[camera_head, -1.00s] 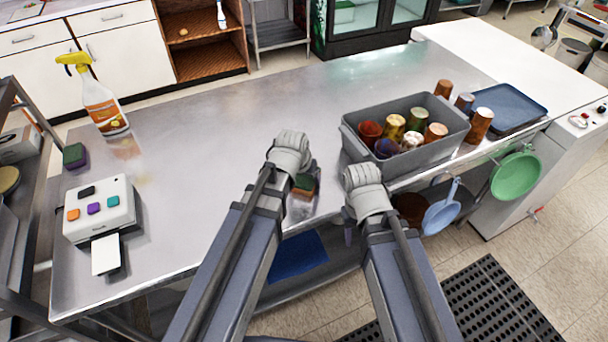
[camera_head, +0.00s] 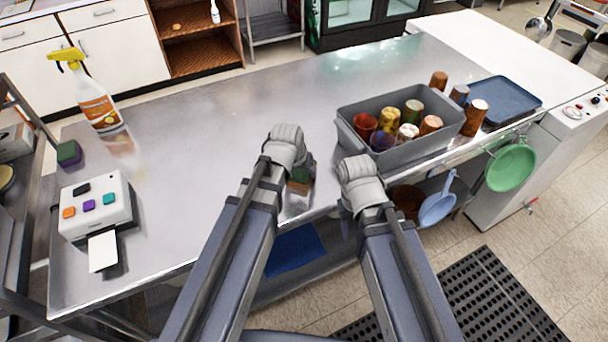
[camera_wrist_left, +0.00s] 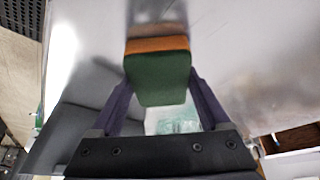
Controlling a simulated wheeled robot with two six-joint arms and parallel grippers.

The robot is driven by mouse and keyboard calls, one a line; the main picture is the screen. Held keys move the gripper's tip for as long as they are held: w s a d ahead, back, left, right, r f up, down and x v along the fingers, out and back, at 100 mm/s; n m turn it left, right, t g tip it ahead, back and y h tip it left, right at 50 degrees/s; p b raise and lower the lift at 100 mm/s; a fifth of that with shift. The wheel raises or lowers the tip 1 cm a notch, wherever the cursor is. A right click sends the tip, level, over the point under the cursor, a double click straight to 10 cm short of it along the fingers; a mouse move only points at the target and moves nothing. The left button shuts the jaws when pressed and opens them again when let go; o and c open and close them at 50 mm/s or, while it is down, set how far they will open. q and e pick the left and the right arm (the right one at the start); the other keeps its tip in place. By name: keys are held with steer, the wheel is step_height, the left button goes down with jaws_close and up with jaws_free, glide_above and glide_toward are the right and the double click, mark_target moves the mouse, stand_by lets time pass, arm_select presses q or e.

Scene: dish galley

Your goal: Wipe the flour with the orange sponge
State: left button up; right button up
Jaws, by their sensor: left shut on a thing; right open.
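The orange sponge (camera_head: 299,187) has a green top layer. My left gripper (camera_head: 302,166) is shut on it, low at the front part of the steel counter (camera_head: 215,150). In the left wrist view the sponge (camera_wrist_left: 158,80) sits between the two purple fingers. I cannot tell whether its underside touches the metal. My right gripper (camera_head: 347,222) is open and empty at the counter's front edge, its fingers mostly hidden by its wrist. I cannot make out the flour for certain; pale glare lies on the counter.
A grey bin (camera_head: 369,149) of cups stands right of my left gripper, with loose cups and a blue tray (camera_head: 503,100) beyond. A spray bottle (camera_head: 98,104), a green-and-purple sponge (camera_head: 68,153) and a white device (camera_head: 98,211) stand left. The counter's middle left is clear.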

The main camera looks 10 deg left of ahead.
arm_select(q)
steer(key=shift+w+a, duration=0.25)
steer(key=shift+w, duration=0.1)
steer(key=shift+w+a, duration=0.45)
steer(key=shift+w, duration=0.2)
steer(key=shift+w+a, duration=0.45)
steer(key=shift+w, duration=0.15)
steer(key=shift+w, duration=0.1)
steer(key=shift+w+a, duration=0.45)
steer(key=shift+w, duration=0.2)
steer(key=shift+w+a, duration=0.45)
steer(key=shift+w, duration=0.15)
steer(key=shift+w+a+f, duration=0.1)
steer(key=shift+w+a, duration=0.35)
steer(key=shift+w, duration=0.15)
steer(key=shift+w+a, duration=0.4)
steer(key=shift+w, duration=0.2)
